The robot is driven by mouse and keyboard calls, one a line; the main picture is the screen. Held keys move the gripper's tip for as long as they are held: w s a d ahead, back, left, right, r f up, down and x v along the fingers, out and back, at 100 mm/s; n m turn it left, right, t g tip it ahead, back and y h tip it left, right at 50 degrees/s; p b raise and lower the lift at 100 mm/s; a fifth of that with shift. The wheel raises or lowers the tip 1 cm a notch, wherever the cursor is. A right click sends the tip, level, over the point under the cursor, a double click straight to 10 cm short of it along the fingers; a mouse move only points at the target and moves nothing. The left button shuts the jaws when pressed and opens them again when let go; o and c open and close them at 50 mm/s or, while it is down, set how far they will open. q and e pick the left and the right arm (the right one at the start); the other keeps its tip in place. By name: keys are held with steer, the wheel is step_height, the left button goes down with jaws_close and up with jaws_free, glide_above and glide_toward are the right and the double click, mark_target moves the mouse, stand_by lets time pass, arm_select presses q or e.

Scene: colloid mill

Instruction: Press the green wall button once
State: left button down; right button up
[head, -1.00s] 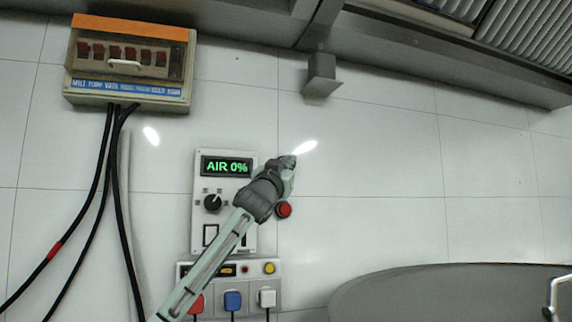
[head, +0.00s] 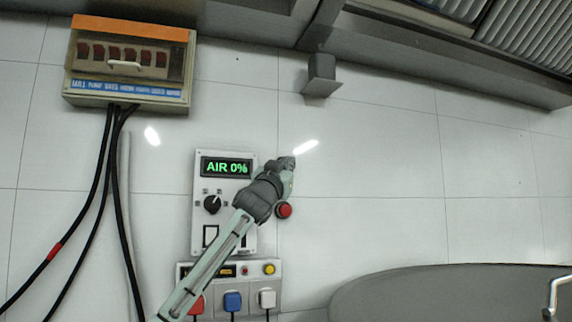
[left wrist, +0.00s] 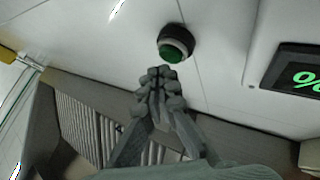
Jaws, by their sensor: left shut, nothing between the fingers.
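The green wall button (left wrist: 173,50) shows in the left wrist view, a green cap in a dark round housing on the white wall. My left gripper (left wrist: 160,75) is shut and empty, its fingertips just below the button in that view; whether they touch it I cannot tell. In the head view my left gripper (head: 286,163) is in front of the wall panel's right edge and hides the green button there. A red button (head: 284,210) sits on the wall just below the gripper. My right gripper is not in view.
A control panel (head: 205,180) with an "AIR 0%" display and a knob is beside the gripper. Below it is a socket strip (head: 250,290) with plugs. A breaker box (head: 130,95) with hanging cables is at upper left. A grey round rim (head: 430,280) is at lower right.

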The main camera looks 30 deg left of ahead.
arm_select(q)
steer(key=shift+w+a, duration=0.15)
steer(key=shift+a, duration=0.05)
steer(key=shift+w+a+p, duration=0.3)
steer(key=shift+a+p, duration=0.05)
steer(key=shift+p, duration=0.05)
stand_by(0.7)
stand_by(0.4)
steer(key=shift+s+d+b, duration=0.3)
steer(key=shift+s+d, duration=0.25)
steer(key=shift+d, duration=0.1)
steer(key=shift+s+d+b, duration=0.75)
steer(key=shift+s+d, duration=0.95)
steer(key=shift+d, duration=0.2)
steer(key=shift+f, duration=0.1)
